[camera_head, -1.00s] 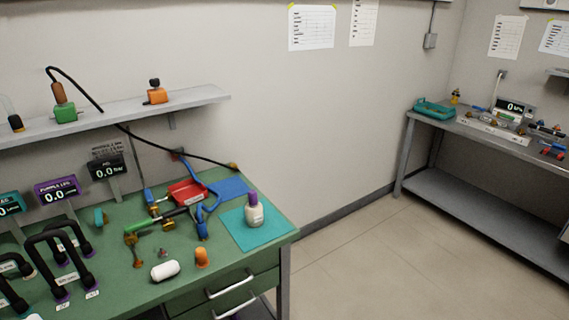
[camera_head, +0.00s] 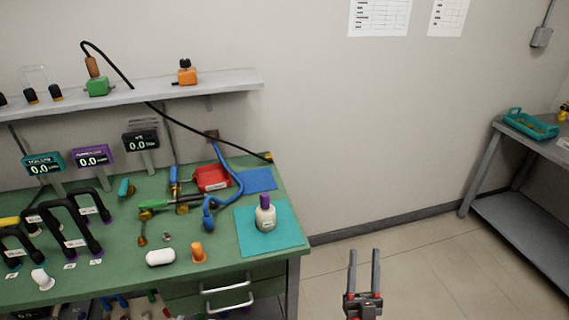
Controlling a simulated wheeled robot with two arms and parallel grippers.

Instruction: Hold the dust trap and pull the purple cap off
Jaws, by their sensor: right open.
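A white bottle-like vessel (camera_head: 265,220) with a label stands upright on a teal mat (camera_head: 290,240) at the right end of the green bench. It looks like the dust trap. The purple cap (camera_head: 265,200) sits on its top. My right gripper (camera_head: 364,258) is at the bottom of the view, in front of the floor, right of the bench. It is open with nothing between its two fingers, and well apart from the vessel. My left gripper is not in view.
The green bench (camera_head: 110,275) also holds a red tray (camera_head: 212,178), a blue mat (camera_head: 258,181), a white capsule-shaped piece (camera_head: 160,258), an orange plug (camera_head: 197,252), and black handles at left. A grey shelf (camera_head: 220,84) is above.

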